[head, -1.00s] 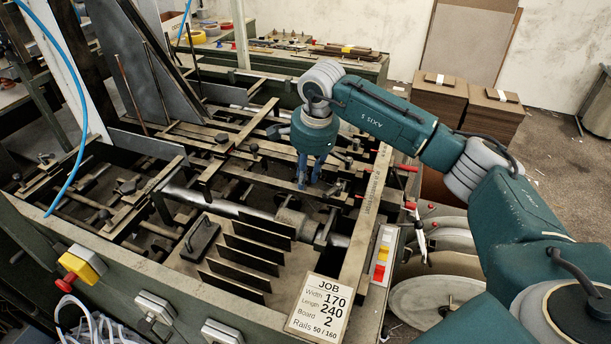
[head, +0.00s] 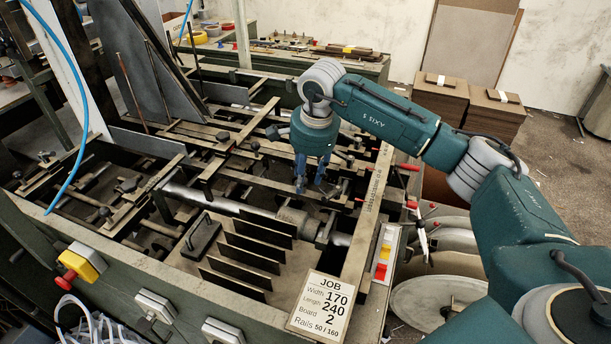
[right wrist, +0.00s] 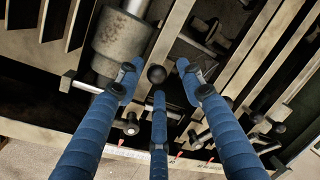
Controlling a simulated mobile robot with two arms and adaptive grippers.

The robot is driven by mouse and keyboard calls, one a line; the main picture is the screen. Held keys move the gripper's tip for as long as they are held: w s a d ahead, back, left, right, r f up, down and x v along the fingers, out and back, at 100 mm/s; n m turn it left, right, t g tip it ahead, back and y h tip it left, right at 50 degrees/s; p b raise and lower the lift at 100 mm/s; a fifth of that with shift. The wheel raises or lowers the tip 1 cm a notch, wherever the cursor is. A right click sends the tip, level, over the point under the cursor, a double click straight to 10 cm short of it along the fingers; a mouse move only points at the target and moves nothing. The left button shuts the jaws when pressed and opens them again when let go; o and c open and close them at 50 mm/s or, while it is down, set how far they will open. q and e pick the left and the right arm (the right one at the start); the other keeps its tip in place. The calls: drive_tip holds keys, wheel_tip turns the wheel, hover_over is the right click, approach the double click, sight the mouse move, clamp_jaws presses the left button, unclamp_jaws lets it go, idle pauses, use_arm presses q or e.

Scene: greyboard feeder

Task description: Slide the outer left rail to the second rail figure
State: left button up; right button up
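My right gripper (head: 313,187) hangs fingers-down over the right part of the feeder's rails. Its blue fingers stand apart with nothing between them that I can see gripped. In the right wrist view a black ball knob (right wrist: 156,74) lies between the spread fingertips (right wrist: 157,80); I cannot tell whether they touch it. A flat metal rail (right wrist: 178,28) runs past the knob there. The job card (head: 320,304) reads width 170, length 240, board 2, rails 50 / 160. I cannot tell for certain which bar is the outer left rail. My left gripper is not in view.
A scale beam (head: 372,195) runs along the feeder's right side, with red-tipped handles (head: 408,167) beyond it. A round metal shaft collar (right wrist: 122,42) and several dark upright plates (head: 250,250) are close by. Crossing rails and clamp knobs crowd the frame.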

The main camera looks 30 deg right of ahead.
drive_tip(key=shift+r, duration=0.1)
drive_tip(key=shift+a+r, duration=0.1)
drive_tip(key=shift+r, duration=0.2)
wheel_tip(320, 180, up, 11)
drive_tip(key=s, duration=0.2)
drive_tip(key=shift+d, duration=0.25)
drive_tip(key=shift+s, duration=0.1)
drive_tip(key=f+n+p, duration=0.1)
drive_tip(key=f+p, duration=0.2)
drive_tip(key=w+f+n+p, duration=0.1)
drive_tip(key=f+n+p, duration=0.1)
drive_tip(key=f+p, duration=0.1)
drive_tip(key=f+n+p, duration=0.1)
drive_tip(key=f+p, duration=0.3)
drive_tip(key=shift+w+a+f+y, duration=0.1)
drive_tip(key=shift+w+a+y, duration=0.1)
drive_tip(key=shift+a+y, duration=0.1)
drive_tip(key=shift+w+f+n+p, duration=0.15)
drive_tip(key=shift+f+n+p, duration=0.2)
drive_tip(key=shift+f, duration=0.3)
